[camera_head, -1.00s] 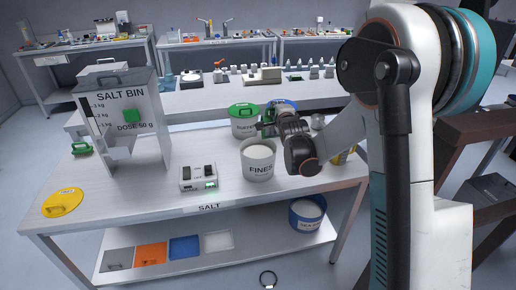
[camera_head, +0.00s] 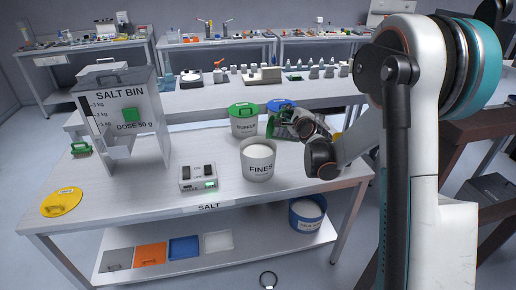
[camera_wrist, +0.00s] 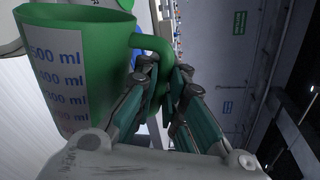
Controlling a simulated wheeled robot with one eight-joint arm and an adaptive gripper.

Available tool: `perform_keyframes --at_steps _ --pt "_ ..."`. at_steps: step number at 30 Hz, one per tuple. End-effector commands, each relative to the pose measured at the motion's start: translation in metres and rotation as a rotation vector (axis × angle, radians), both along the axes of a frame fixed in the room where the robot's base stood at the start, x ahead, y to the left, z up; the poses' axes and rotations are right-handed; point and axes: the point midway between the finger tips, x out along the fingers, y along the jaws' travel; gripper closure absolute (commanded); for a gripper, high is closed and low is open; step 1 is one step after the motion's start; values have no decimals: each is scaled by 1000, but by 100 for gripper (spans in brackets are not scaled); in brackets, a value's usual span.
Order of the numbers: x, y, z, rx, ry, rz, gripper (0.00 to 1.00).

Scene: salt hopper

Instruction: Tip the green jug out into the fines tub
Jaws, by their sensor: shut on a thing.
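The green jug (camera_head: 281,128) is held above the bench, behind and to the right of the FINES tub, in the head view. The wrist view shows the green jug (camera_wrist: 105,60) close up, with a white and blue ml scale on its side. My gripper (camera_head: 302,123) is at the jug's right, and in the wrist view my gripper (camera_wrist: 165,85) has its fingers closed on the jug's handle. The jug's contents are hidden, and I cannot tell its exact tilt. The white FINES tub (camera_head: 258,172) stands upright and open on the bench, with pale material inside.
A green-lidded tub (camera_head: 243,122) stands behind the FINES tub, and a blue lid (camera_head: 282,105) shows behind the jug. A small scale (camera_head: 198,178) is left of the FINES tub. The salt bin (camera_head: 128,110) stands further left. The bench front is mostly clear.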

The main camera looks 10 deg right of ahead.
Motion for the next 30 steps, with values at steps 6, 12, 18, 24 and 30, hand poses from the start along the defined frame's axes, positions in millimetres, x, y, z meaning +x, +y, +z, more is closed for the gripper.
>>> perform_keyframes --at_steps 6,12,18,24,30 --pt "-1 -14 -16 119 -11 -2 100" --pt "-2 -28 -33 270 -24 -2 100" --pt "-3 -42 -39 470 -43 -2 100" --pt "-5 -57 -55 652 -59 0 100" --pt "-6 -69 -76 746 -68 0 100"
